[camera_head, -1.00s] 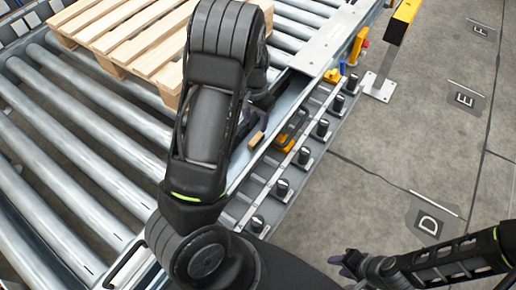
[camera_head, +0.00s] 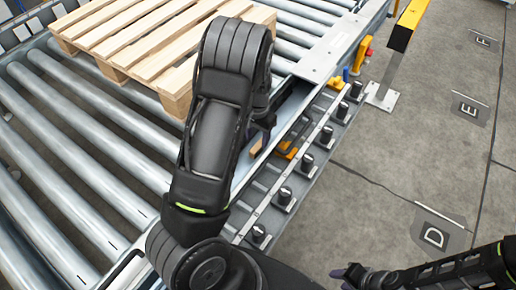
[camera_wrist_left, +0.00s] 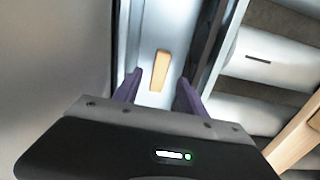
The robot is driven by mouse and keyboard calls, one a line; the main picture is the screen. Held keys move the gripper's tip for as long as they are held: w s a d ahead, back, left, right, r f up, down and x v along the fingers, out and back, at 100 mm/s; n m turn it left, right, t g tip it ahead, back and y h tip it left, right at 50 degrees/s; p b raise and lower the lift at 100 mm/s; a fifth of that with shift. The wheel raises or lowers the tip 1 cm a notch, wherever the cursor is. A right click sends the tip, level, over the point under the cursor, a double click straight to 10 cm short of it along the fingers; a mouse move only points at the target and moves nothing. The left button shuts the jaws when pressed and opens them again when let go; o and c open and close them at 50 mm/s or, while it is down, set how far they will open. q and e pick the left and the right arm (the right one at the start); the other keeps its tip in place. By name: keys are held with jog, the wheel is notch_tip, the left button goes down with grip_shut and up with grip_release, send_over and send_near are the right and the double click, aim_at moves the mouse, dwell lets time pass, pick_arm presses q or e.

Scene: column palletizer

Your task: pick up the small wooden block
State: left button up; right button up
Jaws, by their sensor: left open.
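The small wooden block (camera_wrist_left: 160,70) lies on a grey metal rail (camera_wrist_left: 152,25) in the left wrist view. In the head view the block (camera_head: 256,148) shows only in part beside my left arm. My right gripper (camera_head: 350,275) is at the bottom, small and dark, away from the block.
A wooden pallet (camera_head: 150,45) rests on the roller conveyor (camera_head: 75,140) left of my left arm. A side track with several black knobs (camera_head: 285,196) runs along the conveyor's right edge. A yellow post (camera_head: 406,30) stands at upper right. The concrete floor (camera_head: 380,160) is open.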

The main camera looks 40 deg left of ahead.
aim_at(258, 146)
pick_arm(q)
notch_tip(258, 146, down, 5)
jog(key=shift+w+f+b, duration=0.1)
jog(key=shift+w+b, duration=0.05)
jog(key=shift+b, duration=0.25)
jog(key=shift+c, duration=0.3)
dwell(0.3)
grip_shut()
dwell(0.4)
